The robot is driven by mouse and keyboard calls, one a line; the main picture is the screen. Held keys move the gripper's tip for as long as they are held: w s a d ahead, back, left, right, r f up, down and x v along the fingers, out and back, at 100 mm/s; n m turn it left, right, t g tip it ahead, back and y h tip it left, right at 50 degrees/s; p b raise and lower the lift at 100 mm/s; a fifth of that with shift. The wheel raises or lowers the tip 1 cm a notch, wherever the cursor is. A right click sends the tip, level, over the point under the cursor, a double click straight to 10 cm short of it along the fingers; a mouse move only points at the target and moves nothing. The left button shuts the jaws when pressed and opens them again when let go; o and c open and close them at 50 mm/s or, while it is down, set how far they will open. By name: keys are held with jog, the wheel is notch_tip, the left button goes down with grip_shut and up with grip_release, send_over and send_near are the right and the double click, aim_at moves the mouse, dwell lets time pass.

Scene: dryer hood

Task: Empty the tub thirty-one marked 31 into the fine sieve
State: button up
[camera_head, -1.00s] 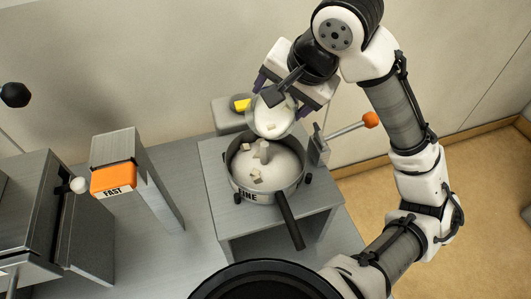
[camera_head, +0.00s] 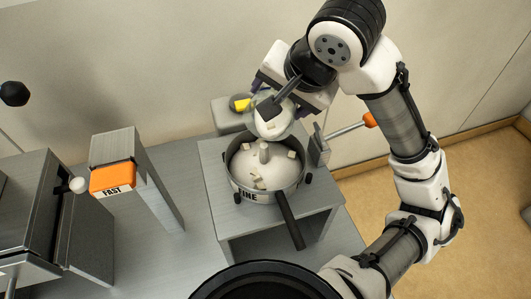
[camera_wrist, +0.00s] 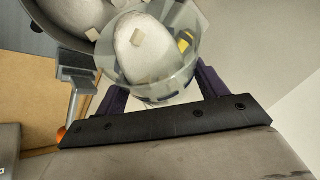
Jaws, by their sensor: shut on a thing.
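My gripper (camera_head: 279,98) is shut on a clear round tub (camera_head: 272,129) and holds it tilted, mouth down, just above the back of the sieve. The tub also shows in the wrist view (camera_wrist: 160,84), with white powder and a few pale lumps inside. I cannot read a number on it. The fine sieve (camera_head: 252,196) is a round metal pan with a dark handle and a partly readable FINE label. It holds white powder and several pale lumps. Its near edge shows in the wrist view (camera_wrist: 91,34), beside the tub.
The sieve sits on a grey metal stand (camera_head: 325,190). A lever with an orange knob (camera_head: 370,119) stands at its right. A grey post with an orange FAST plate (camera_head: 112,179) is at left, next to a metal box (camera_head: 88,240).

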jog(key=shift+s+a+r+n+t+b, duration=0.2)
jog(key=shift+s+r+t+b, duration=0.25)
jog(key=shift+t, duration=0.4)
jog(key=shift+s+a+r+n+t+b, duration=0.1)
jog(key=shift+s+r+n+t+b, duration=0.25)
jog(key=shift+t, duration=0.5)
dwell(1.1)
jog(key=shift+s+t+h+b, duration=0.3)
jog(key=shift+s+t+b, duration=0.3)
jog(key=shift+b, duration=0.95)
